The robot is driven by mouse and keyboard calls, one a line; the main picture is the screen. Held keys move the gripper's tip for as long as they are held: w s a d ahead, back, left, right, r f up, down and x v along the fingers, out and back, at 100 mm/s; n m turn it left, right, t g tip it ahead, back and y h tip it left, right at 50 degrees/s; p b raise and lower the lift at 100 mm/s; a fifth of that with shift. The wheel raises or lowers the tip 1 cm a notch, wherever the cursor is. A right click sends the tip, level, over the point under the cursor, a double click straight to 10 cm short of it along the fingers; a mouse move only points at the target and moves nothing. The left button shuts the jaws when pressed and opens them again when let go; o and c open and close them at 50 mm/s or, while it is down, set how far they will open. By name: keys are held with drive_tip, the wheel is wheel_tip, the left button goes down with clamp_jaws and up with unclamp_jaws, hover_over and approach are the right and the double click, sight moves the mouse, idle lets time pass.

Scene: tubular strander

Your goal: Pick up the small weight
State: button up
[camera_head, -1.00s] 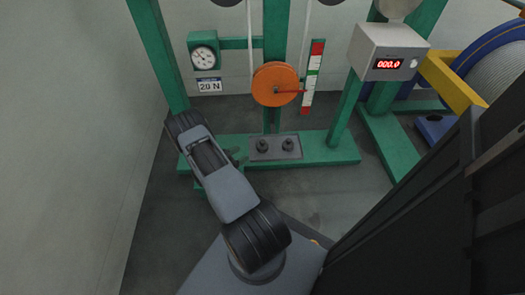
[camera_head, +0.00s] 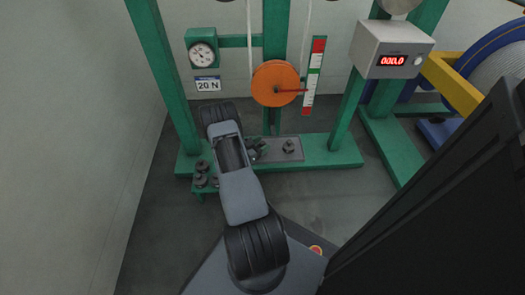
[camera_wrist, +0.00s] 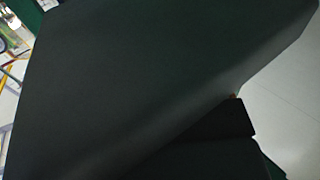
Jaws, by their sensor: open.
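Several small dark weights (camera_head: 201,174) stand in a group on a low green ledge at the left, just left of my arm in the head view. Another dark knobbed weight (camera_head: 289,146) stands upright on a grey plate (camera_head: 296,156) on the green base. A second one (camera_head: 262,145) at the plate's left end is partly covered by my arm. I cannot tell which is the small weight. My gripper (camera_head: 251,154) is mostly hidden by my arm near the plate's left end; its jaws are open. In the wrist view a dark surface fills most of the picture; no weight is recognisable.
Green posts (camera_head: 163,75) and a green base (camera_head: 330,152) stand around the plate. An orange pulley (camera_head: 275,82), a dial gauge (camera_head: 202,54) and a "20 N" sign (camera_head: 208,84) are above. A display box (camera_head: 392,50) is at the right. Grey floor (camera_head: 165,225) is free at the left.

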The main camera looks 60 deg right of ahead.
drive_tip(key=shift+s+d, duration=0.15)
drive_tip(key=shift+d, duration=0.2)
clamp_jaws()
idle(0.3)
